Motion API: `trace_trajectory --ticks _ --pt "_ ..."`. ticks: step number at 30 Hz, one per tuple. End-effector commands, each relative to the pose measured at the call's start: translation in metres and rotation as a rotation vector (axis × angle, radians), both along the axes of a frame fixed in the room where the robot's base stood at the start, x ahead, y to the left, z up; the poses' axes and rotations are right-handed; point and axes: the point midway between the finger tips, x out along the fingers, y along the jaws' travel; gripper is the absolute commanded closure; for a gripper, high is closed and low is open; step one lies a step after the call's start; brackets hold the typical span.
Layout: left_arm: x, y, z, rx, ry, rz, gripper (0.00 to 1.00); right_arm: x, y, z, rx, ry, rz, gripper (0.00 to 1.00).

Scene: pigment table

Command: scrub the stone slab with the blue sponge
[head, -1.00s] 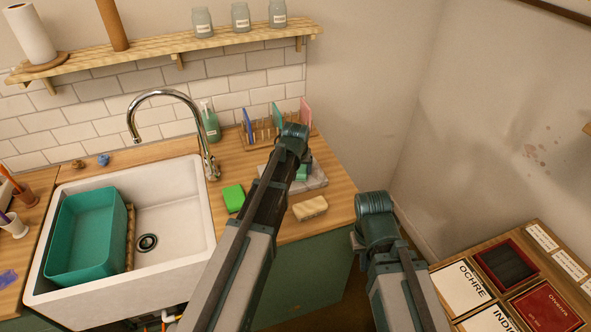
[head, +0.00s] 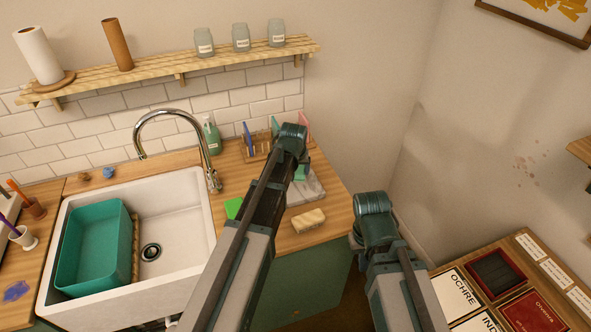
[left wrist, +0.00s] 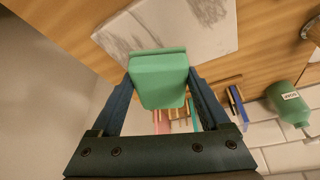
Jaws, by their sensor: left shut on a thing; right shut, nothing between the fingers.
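The stone slab (head: 310,190) is pale grey with dark veins and lies on the wooden counter right of the sink; it also shows in the left wrist view (left wrist: 150,30). My left gripper (left wrist: 160,85) is shut on a teal-green sponge (left wrist: 160,78), which looks more green than blue. In the head view the sponge (head: 301,173) shows over the slab's far part, partly behind my left arm. I cannot tell whether it touches the slab. My right gripper (head: 357,240) is shut and empty, mostly hidden behind its wrist, in front of the counter's right end.
A bright green sponge (head: 233,207) and a beige sponge (head: 309,221) lie near the slab. A wooden rack (head: 256,148) and a green soap bottle (head: 212,137) stand behind. The sink (head: 180,220) holds a teal basin (head: 92,245). A pigment table (head: 460,268) stands right.

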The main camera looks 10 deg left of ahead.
Motion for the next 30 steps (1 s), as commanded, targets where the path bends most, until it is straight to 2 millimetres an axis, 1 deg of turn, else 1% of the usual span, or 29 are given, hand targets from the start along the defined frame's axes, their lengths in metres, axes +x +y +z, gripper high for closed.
trace_trajectory --ticks 4,7,16,30 --pt "0.000 0.000 0.000 0.000 0.000 0.000 0.65 0.000 0.000 0.000 0.000 0.000 0.000 1.00" --pt "0.000 0.000 0.005 0.000 0.000 0.000 0.65 0.000 0.000 0.005 0.000 0.000 0.000 1.00" --pt "0.000 0.000 0.031 0.000 0.000 0.000 0.65 0.000 0.000 0.030 0.000 0.000 0.000 1.00" --pt "0.000 0.000 0.029 0.000 0.000 0.000 0.65 0.000 0.000 0.029 0.000 0.000 0.000 1.00"
